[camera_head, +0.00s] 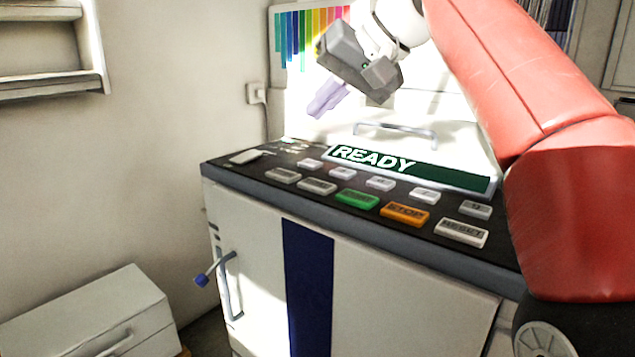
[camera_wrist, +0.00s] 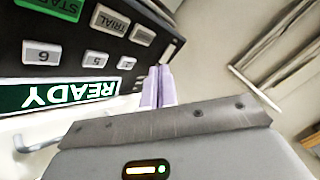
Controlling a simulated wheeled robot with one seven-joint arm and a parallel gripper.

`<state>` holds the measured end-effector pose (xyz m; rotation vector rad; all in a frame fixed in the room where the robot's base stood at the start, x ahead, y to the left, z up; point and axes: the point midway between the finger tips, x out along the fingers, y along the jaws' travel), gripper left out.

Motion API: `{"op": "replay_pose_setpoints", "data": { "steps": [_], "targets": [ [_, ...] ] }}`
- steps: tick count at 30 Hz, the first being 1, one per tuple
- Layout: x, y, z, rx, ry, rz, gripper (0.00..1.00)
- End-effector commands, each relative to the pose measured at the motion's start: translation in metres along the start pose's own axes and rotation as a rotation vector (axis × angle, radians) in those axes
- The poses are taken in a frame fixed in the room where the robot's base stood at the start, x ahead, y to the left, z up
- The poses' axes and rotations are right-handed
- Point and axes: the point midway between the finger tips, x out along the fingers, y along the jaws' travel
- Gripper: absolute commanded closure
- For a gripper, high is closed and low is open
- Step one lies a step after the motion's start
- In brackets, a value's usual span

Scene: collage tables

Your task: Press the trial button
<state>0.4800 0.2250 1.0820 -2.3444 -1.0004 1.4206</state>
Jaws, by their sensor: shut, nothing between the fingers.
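The trial button (camera_wrist: 109,21) is a pale key with dark lettering, upside down in the wrist view. It lies beside the green start button (camera_wrist: 52,6). In the head view the trial button (camera_head: 316,186) is in the front row, just left of the green start button (camera_head: 357,199); its lettering is too small to read there. My gripper (camera_head: 314,112) hangs above and behind the panel, clear of the buttons. Its lilac fingers are together and empty, and they also show in the wrist view (camera_wrist: 159,70).
The dark control panel (camera_head: 232,172) tops a white cabinet. A green READY display (camera_head: 440,174) sits behind the buttons. An orange stop button (camera_head: 404,214) and a reset button (camera_head: 460,233) lie to the right. A metal handle (camera_head: 395,129) stands behind the display.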

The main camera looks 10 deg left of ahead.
Motion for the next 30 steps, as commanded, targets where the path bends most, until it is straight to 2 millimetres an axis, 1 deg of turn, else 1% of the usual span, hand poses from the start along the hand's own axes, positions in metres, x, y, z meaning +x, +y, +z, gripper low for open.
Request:
{"op": "replay_pose_setpoints", "data": {
  "steps": [7, 11, 12, 15, 22, 30],
  "targets": [
    [0.014, 0.011, 0.012, 0.003, -0.001, 0.003, 1.00],
    [0.028, 0.022, 0.022, 0.004, -0.002, 0.003, 1.00],
    [0.038, 0.028, 0.028, 0.001, 0.001, 0.001, 1.00],
    [0.047, 0.035, 0.034, 0.000, 0.001, 0.001, 1.00],
    [0.059, 0.043, 0.043, 0.001, 0.000, 0.001, 1.00],
    [0.060, 0.044, 0.044, 0.001, 0.001, 0.001, 1.00]
  ]
}}
